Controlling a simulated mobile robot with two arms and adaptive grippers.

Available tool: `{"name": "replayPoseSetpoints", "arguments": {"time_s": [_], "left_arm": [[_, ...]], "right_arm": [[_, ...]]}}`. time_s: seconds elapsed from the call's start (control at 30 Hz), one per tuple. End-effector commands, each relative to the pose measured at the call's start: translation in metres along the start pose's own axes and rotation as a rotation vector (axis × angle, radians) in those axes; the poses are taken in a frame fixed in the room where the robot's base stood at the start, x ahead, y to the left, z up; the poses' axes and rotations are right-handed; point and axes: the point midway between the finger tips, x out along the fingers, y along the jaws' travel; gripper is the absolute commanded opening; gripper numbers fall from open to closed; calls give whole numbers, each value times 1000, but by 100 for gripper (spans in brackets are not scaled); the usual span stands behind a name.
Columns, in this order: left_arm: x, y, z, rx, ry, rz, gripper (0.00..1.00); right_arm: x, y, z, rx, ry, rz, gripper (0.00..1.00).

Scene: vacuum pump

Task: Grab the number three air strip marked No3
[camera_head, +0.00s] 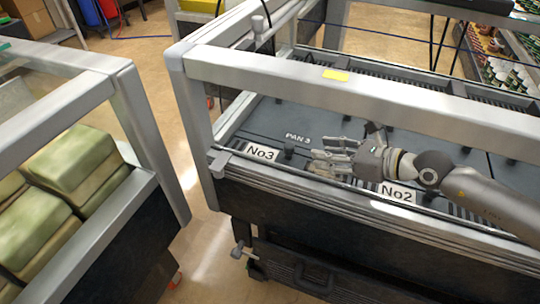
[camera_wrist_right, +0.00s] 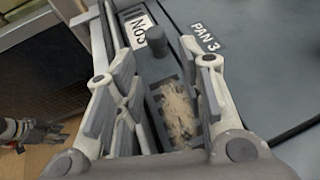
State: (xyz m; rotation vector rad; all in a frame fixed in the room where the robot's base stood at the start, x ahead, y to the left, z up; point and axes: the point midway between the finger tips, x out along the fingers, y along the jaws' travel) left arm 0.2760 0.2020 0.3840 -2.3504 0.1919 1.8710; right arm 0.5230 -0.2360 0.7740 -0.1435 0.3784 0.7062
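The No3 air strip lies in the near edge of the vacuum pump table, with a white No3 label (camera_head: 261,152) and a dark knob (camera_head: 289,153) to its right. In the right wrist view the label (camera_wrist_right: 138,30) and knob (camera_wrist_right: 187,46) show beyond and between the fingers. My right gripper (camera_head: 316,163) is open and empty, just right of the knob; it also shows in the wrist view (camera_wrist_right: 160,60). I see no finger contact with the knob. A grey gripper-like part (camera_wrist_right: 28,130), probably my left gripper, is at the left of the wrist view; its opening is unclear.
A metal frame bar (camera_head: 340,92) with a yellow tag spans above the table. The No2 label (camera_head: 397,193) is under my right wrist. The PAN 3 panel (camera_head: 297,136) lies behind the strip. A cart with greenish blocks (camera_head: 72,155) stands left, across a narrow floor gap.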

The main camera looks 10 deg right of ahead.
Motion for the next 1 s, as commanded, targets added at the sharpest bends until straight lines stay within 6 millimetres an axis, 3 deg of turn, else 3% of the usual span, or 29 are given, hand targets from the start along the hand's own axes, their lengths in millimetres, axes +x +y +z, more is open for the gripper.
{"name": "replayPoseSetpoints", "arguments": {"time_s": [0.4, 0.67, 1.0], "left_arm": [[3, 0, 1, 1, -1, 0, 40], [3, 0, 1, 1, -1, 0, 40], [2, 0, 2, 1, -7, 0, 40]], "right_arm": [[46, 0, 2, 3, -4, -1, 37], [59, 1, 2, 4, -4, 0, 37], [101, 4, 4, 5, -3, 1, 37]]}}
